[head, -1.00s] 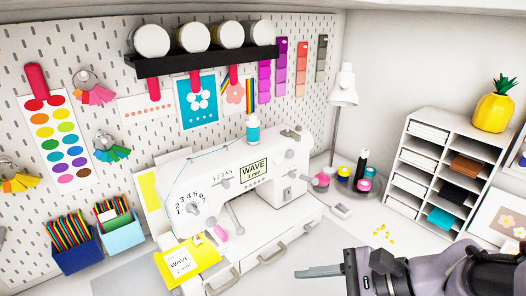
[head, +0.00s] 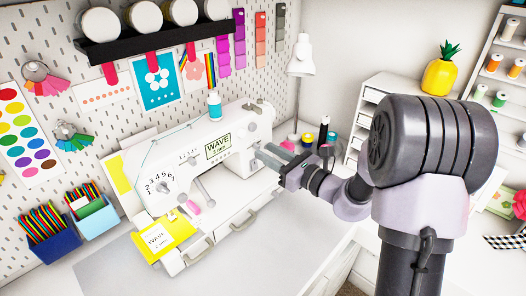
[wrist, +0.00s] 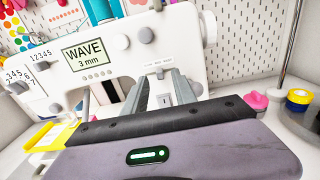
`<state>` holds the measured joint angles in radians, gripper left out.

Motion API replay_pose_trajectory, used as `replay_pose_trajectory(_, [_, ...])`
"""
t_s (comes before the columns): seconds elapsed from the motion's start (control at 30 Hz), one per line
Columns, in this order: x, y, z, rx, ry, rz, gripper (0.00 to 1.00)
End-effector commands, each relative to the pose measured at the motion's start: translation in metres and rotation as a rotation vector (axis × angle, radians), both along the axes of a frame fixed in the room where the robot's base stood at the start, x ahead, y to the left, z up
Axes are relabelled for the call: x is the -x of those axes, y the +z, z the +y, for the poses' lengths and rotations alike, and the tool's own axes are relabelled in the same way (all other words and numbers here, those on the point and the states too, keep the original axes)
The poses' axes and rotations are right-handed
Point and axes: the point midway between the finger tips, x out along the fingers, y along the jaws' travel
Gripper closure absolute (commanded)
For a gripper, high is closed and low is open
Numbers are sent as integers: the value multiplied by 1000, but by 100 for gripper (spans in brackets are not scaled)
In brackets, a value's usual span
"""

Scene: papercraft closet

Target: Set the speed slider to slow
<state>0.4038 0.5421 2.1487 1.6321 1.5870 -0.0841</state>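The white sewing machine (head: 185,160) stands on the table, its screen reading "WAVE 3 mm" (wrist: 88,56). In the wrist view, a small white panel with tiny print (wrist: 158,64) sits on the machine's right front. Below it is a white part with a short dark slot (wrist: 166,99); I cannot tell for sure which piece is the speed slider, or its setting. My gripper (head: 264,154) is at the machine's right end, close in front of this panel. In the wrist view its two fingers (wrist: 160,82) stand apart on either side of the slotted part, with nothing clearly gripped.
A yellow card (head: 160,238) lies at the machine's front left, beside a pink piece (head: 194,207). A white lamp (head: 300,62) and thread spools (head: 308,140) stand to the right. Pencil boxes (head: 95,216) are at the left. The front table is clear.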

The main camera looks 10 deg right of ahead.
Motion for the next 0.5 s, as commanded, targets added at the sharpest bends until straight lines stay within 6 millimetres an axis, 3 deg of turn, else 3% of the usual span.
replay_pose_trajectory(0.2, [-18, 0, 12, 0, 1, -1, 67])
replay_pose_trajectory(0.5, [-20, 0, 13, 1, 0, -1, 69])
